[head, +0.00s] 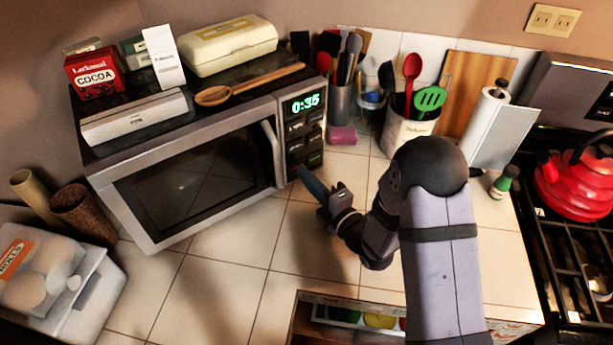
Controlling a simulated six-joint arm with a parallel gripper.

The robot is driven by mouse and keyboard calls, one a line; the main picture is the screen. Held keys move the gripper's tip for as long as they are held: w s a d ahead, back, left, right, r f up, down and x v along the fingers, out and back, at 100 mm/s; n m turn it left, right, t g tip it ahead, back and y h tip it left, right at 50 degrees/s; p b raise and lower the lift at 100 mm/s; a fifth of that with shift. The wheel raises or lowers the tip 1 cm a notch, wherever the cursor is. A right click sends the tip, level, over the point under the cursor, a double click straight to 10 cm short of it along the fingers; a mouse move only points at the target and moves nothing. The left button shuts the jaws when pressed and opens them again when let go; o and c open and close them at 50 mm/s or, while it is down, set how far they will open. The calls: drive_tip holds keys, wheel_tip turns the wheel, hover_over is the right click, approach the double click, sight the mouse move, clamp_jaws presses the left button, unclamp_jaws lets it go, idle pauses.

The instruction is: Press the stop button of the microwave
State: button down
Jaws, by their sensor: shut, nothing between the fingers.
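The microwave (190,180) stands at the left on the tiled counter, its door closed. Its control panel (304,130) is at the right end of its front, with a green display (305,103) reading 0:35 and several buttons below. My gripper (301,170) is shut and empty, with its tip right at the lower part of the panel. I cannot tell whether the tip touches a button. The stop button is too small to make out and may be hidden behind the tip.
Boxes and a wooden spoon (250,84) lie on the microwave. A pink sponge (341,135), a utensil crock (407,135) and a paper towel roll (482,125) stand behind my arm. An open drawer (370,318) is in front. A red kettle (580,180) sits on the stove at the right.

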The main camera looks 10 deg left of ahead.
drive_tip(key=shift+w+a, duration=0.3)
drive_tip(key=shift+w, duration=0.05)
idle(0.5)
drive_tip(key=shift+b+v, duration=0.65)
drive_tip(key=shift+v, duration=2.35)
